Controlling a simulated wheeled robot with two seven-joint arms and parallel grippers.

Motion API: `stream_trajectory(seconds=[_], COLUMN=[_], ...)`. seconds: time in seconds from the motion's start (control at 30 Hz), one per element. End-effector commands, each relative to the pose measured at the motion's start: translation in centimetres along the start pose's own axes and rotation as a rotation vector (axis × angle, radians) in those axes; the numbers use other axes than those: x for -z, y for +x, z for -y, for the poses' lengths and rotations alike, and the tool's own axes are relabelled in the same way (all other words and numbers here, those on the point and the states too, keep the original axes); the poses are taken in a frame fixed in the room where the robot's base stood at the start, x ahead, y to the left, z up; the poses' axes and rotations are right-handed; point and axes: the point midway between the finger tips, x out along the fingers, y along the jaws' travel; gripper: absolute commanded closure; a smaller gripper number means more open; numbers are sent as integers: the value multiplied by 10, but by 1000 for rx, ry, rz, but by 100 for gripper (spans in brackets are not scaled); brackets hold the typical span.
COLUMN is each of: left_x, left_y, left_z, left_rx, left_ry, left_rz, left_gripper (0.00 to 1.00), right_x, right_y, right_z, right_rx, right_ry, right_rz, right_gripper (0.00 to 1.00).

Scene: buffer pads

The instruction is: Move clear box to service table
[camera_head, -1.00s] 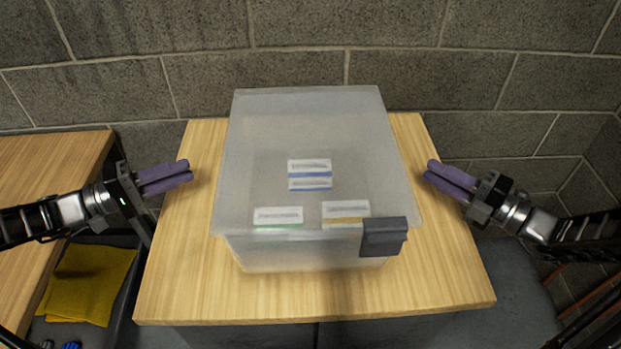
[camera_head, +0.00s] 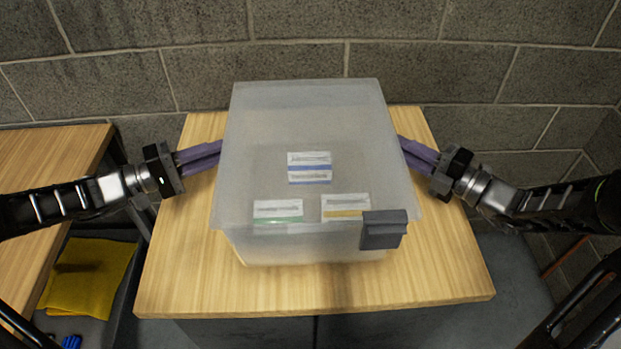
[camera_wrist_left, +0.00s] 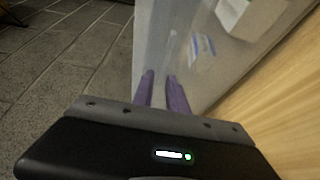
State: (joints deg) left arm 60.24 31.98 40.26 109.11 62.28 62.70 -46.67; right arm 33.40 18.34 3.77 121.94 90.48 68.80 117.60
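The clear box (camera_head: 270,115) is a translucent bin standing on a wooden table top (camera_head: 180,285). Several labelled packs (camera_head: 309,168) show inside it, and a dark block (camera_head: 383,230) is on its front right corner. My left gripper (camera_head: 219,153) is at the box's left side, its fingertips by the wall. In the left wrist view its two purple fingers (camera_wrist_left: 160,78) are apart, with the box wall (camera_wrist_left: 155,35) in front of them. My right gripper (camera_head: 403,147) is at the right side, fingers slightly apart, tips by the wall. Actual contact is unclear.
A grey block wall (camera_head: 300,55) stands behind the table. Another wooden table (camera_head: 40,165) is at the left. A yellow cloth (camera_head: 90,275) lies in a dark container below it. The wooden top is bare in front of the box.

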Motion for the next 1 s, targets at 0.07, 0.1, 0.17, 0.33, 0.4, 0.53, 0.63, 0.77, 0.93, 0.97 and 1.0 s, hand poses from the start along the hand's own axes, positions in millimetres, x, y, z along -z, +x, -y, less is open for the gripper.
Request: stream_trajectory(seconds=[0.07, 0.1, 0.17, 0.33, 0.4, 0.53, 0.63, 0.77, 0.93, 0.97, 1.0], left_x=[0, 0, 0, 0, 0, 0, 0, 0, 0, 0, 0], left_y=[0, 0, 0, 0, 0, 0, 0, 0, 0, 0, 0], left_z=[0, 0, 0, 0, 0, 0, 0, 0, 0, 0, 0], left_rx=[0, 0, 0, 0, 0, 0, 0, 0, 0, 0, 0], left_ry=[0, 0, 0, 0, 0, 0, 1, 1, 1, 1, 1], left_rz=[0, 0, 0, 0, 0, 1, 1, 0, 0, 0, 0], left_gripper=[82, 82, 82, 92, 97, 100, 100, 100, 100, 100, 100], right_x=[0, 0, 0, 0, 0, 0, 0, 0, 0, 0, 0], right_y=[0, 0, 0, 0, 0, 0, 0, 0, 0, 0, 0], right_z=[0, 0, 0, 0, 0, 0, 0, 0, 0, 0, 0], right_rx=[0, 0, 0, 0, 0, 0, 0, 1, 1, 1, 1], right_ry=[0, 0, 0, 0, 0, 0, 0, 0, 0, 0, 0], right_rz=[0, 0, 0, 0, 0, 0, 0, 0, 1, 1, 1], right_gripper=[82, 82, 82, 92, 97, 100, 100, 100, 100, 100, 100])
